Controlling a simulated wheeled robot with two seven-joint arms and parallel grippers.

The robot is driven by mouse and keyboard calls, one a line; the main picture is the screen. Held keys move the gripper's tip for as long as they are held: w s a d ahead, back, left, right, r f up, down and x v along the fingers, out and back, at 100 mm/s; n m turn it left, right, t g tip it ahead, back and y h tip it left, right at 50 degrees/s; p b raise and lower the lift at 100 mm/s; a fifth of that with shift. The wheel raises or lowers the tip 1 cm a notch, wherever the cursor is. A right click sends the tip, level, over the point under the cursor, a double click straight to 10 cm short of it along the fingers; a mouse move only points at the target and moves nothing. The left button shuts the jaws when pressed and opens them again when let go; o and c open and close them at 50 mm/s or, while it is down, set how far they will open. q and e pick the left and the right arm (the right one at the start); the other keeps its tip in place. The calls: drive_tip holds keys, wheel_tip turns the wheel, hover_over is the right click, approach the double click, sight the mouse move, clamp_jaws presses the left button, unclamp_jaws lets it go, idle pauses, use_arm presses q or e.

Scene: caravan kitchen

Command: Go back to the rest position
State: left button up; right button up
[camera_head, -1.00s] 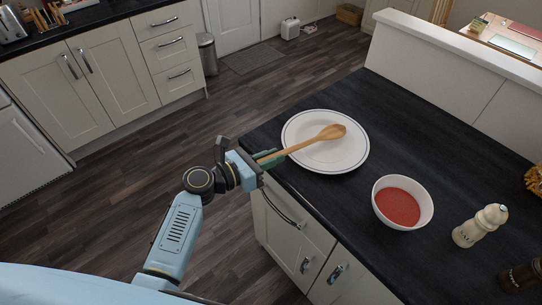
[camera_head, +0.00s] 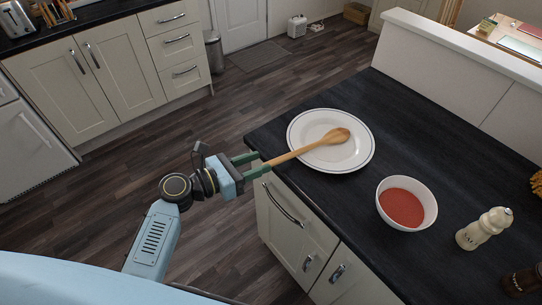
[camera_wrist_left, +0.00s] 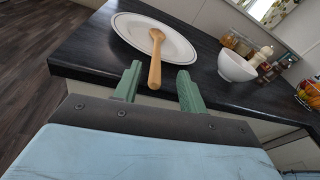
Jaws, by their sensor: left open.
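My left gripper (camera_head: 257,165) is open at the counter's left edge, its green fingers apart. It also shows in the left wrist view (camera_wrist_left: 158,88). A wooden spoon (camera_head: 307,148) lies with its bowl on the white plate (camera_head: 350,163) and its handle reaching past the rim toward my left gripper. My right gripper is not in view.
Open wooden floor (camera_head: 130,172) lies left of the counter.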

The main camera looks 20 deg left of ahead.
use_arm(q)
drive_tip(key=v, duration=0.7)
idle(0.4)
drive_tip(key=s+a+f+m+g+y+b, duration=0.1)
drive_tip(key=s+f+m+g+y, duration=0.25)
drive_tip(key=f, duration=0.85)
drive_tip(key=s+f+m+g+y+b, duration=0.15)
drive_tip(key=s+f+m, duration=0.4)
drive_tip(key=f, duration=0.55)
drive_tip(key=s+a+f+m+g+y+b, duration=0.1)
drive_tip(key=s+f+m+g+y, duration=0.25)
drive_tip(key=f, duration=0.85)
drive_tip(key=s+a+f+m+g+y+b, duration=0.1)
drive_tip(key=s+f+m, duration=0.5)
drive_tip(key=s+m, duration=0.3)
drive_tip(key=s+a+f+m+g+y+b, duration=0.1)
drive_tip(key=s+f+m, duration=0.6)
drive_tip(key=s, duration=0.8)
drive_tip(key=m+y, duration=0.1)
drive_tip(key=m, duration=0.2)
drive_tip(key=shift+f, duration=0.35)
drive_tip(key=shift+a+g, duration=0.15)
drive_tip(key=shift+g, duration=0.1)
